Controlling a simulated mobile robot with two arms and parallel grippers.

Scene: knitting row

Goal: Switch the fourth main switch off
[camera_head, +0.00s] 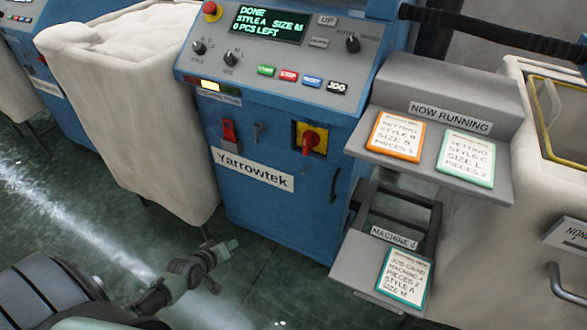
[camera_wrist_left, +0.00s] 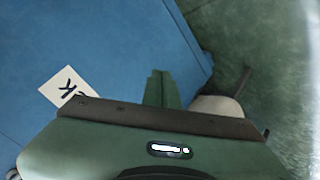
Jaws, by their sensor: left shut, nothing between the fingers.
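A main switch (camera_head: 311,139) with a red rotary handle on a yellow plate is on the front of a blue Yarrowtek machine (camera_head: 265,204). Its red handle looks roughly upright, leaning slightly; the on/off marks are too small to read. My left gripper (camera_head: 232,244) is shut and empty, low in front of the machine, below and left of the switch and apart from it. In the left wrist view my shut fingers (camera_wrist_left: 162,88) point toward the blue machine body and the green floor; the switch is not in that view. My right gripper is not in view.
The machine's display (camera_head: 270,24) reads DONE, STYLE A, SIZE M, 0 PCS LEFT. A red switch (camera_head: 229,131) sits left of the main switch. A cream padded bin (camera_head: 130,95) stands left. A grey card shelf (camera_head: 465,170) juts out right, above a lower job card (camera_head: 403,277).

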